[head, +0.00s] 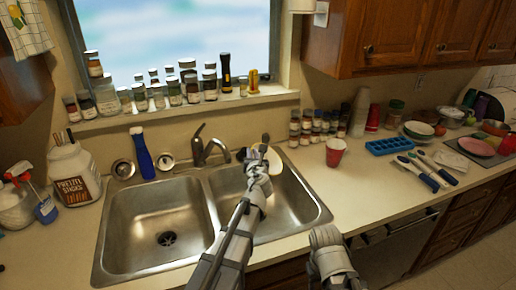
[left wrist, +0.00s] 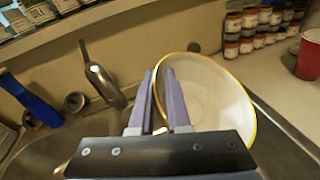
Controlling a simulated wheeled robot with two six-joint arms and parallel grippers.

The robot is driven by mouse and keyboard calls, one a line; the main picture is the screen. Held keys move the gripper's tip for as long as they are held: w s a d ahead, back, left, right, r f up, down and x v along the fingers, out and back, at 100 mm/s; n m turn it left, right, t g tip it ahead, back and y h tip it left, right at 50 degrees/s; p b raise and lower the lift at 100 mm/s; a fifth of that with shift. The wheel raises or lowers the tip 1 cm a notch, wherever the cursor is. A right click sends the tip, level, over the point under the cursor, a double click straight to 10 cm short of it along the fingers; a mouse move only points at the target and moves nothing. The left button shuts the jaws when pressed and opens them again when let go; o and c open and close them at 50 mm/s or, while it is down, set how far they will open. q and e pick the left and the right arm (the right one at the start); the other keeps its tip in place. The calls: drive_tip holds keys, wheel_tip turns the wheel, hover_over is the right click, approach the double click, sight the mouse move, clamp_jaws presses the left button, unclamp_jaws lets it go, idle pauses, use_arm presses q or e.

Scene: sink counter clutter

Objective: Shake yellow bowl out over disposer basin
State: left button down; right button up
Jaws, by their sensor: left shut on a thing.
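The yellow bowl (left wrist: 206,92) has a pale inside and a yellow rim. In the left wrist view it is tilted, its inside facing the camera. My left gripper (left wrist: 162,82) is shut on its near-left edge. In the head view the gripper (head: 257,156) and the bowl (head: 276,160) are above the back of the right sink basin (head: 290,205), and the gripper hides much of the bowl. The left basin (head: 135,225) has a dark drain (head: 167,239). Which basin has the disposer is not clear. No contents show in the bowl. Of my right arm only a link shows.
The faucet (head: 205,150) stands behind the sink, just left of my left gripper. A red cup (head: 335,152) and several spice jars (head: 318,128) stand to the right. The space above the left basin is clear.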

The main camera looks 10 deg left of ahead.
use_arm(q)
drive_tip(key=shift+a+f+n+g+h+p, duration=0.2)
drive_tip(key=shift+a+n+p, duration=0.1)
drive_tip(key=shift+n, duration=0.1)
drive_tip(key=shift+a+f+n+g+h+p, duration=0.1)
drive_tip(key=shift+a+n+h+p, duration=0.1)
drive_tip(key=shift+a+n, duration=0.15)
drive_tip(key=shift+w+a+r+n+g+h+p, duration=0.15)
drive_tip(key=shift+a+r+n+h+p, duration=0.35)
drive_tip(key=shift+p, duration=0.45)
drive_tip(key=shift+s+a+r+n+g+h+p, duration=0.1)
drive_tip(key=shift+a+r+n+g+h+p, duration=0.2)
drive_tip(key=shift+n+p, duration=0.6)
drive_tip(key=shift+w+a+r+n+g+h+p, duration=0.1)
drive_tip(key=shift+a+r+n+h+p, duration=0.3)
drive_tip(key=shift+p, duration=0.65)
drive_tip(key=shift+d+r, duration=0.1)
drive_tip(key=shift+r, duration=0.05)
